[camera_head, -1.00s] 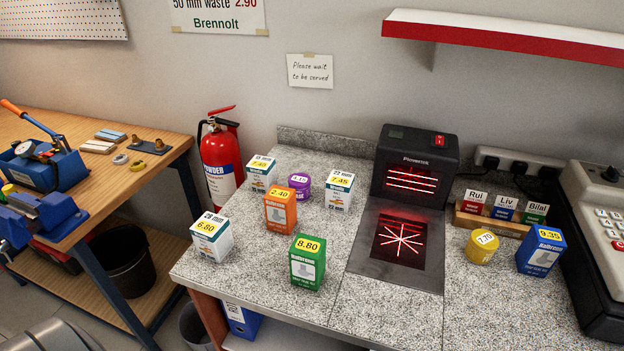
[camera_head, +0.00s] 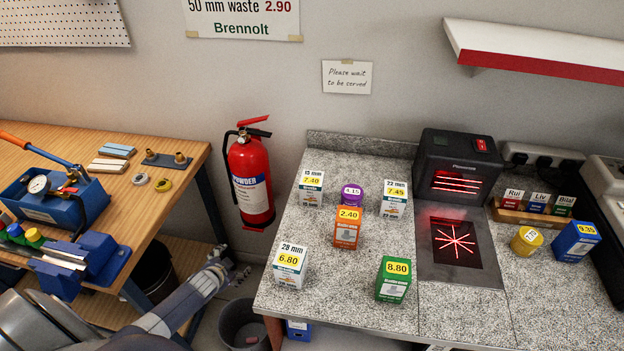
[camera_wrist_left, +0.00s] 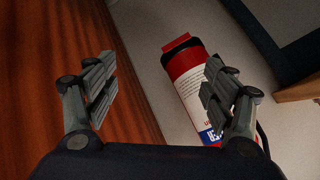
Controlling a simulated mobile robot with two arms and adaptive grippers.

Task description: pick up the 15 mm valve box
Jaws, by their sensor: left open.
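The 15 mm valve box (camera_head: 311,190) is a small white box with a yellow 7.40 label. It stands upright at the back left of the speckled counter (camera_head: 340,240). My left gripper (camera_head: 228,268) is low, off the counter's left edge, in front of the workbench's right end and well apart from the box. In the left wrist view its two fingers (camera_wrist_left: 162,85) are spread with nothing between them, and the box does not show there. My right gripper is in neither view.
Beside the box stand a purple tub (camera_head: 352,194), a 22 mm box (camera_head: 394,200), an orange box (camera_head: 347,229), a 28 mm box (camera_head: 290,266) and a green box (camera_head: 393,280).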

